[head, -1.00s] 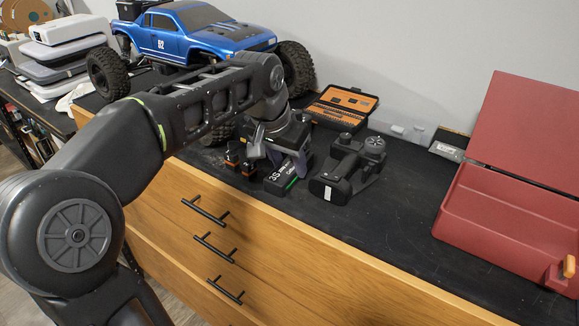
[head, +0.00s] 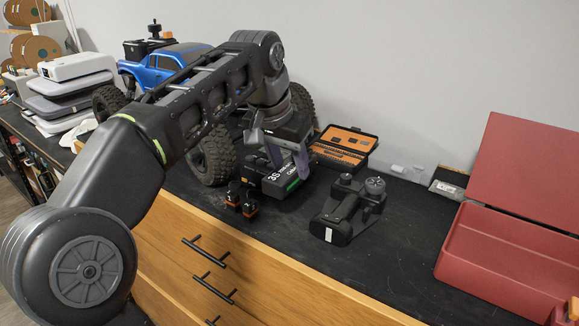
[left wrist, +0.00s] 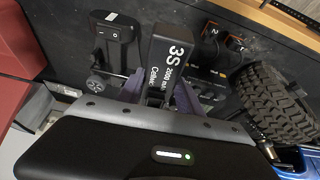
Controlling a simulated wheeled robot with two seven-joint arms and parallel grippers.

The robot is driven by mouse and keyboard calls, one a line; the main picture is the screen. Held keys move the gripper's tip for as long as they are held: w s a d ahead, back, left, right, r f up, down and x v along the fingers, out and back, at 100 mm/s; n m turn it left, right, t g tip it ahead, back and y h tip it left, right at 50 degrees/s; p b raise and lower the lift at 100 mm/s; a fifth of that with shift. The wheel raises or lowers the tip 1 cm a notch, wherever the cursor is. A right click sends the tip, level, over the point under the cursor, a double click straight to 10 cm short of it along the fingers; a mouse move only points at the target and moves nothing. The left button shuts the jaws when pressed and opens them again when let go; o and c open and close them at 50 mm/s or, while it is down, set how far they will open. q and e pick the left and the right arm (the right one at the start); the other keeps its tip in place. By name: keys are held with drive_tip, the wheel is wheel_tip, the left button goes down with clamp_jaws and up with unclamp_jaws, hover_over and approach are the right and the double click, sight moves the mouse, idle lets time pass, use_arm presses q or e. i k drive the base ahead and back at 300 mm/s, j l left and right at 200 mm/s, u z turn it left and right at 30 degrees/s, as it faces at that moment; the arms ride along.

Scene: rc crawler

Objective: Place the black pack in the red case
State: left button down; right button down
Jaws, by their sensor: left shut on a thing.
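The black pack (head: 268,183), with white "3S" lettering and a green strip, is held above the black worktop in the head view. My left gripper (head: 284,160) is shut on it from above, with purple-grey fingers on either side. In the left wrist view the pack (left wrist: 173,62) sticks out between the fingers (left wrist: 159,93). The red case (head: 497,262) stands at the right of the head view with its lid (head: 528,170) raised. Its inside looks empty where visible. The gripper is well to the left of the case.
A black controller (head: 345,212) lies between the pack and the case. Two small black-and-orange blocks (head: 242,199) sit near the front edge. An open orange tool box (head: 343,147) and a blue truck (head: 165,65) are behind. The worktop (head: 405,235) before the case is clear.

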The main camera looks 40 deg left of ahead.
sight(513, 273)
drive_tip(key=k, duration=1)
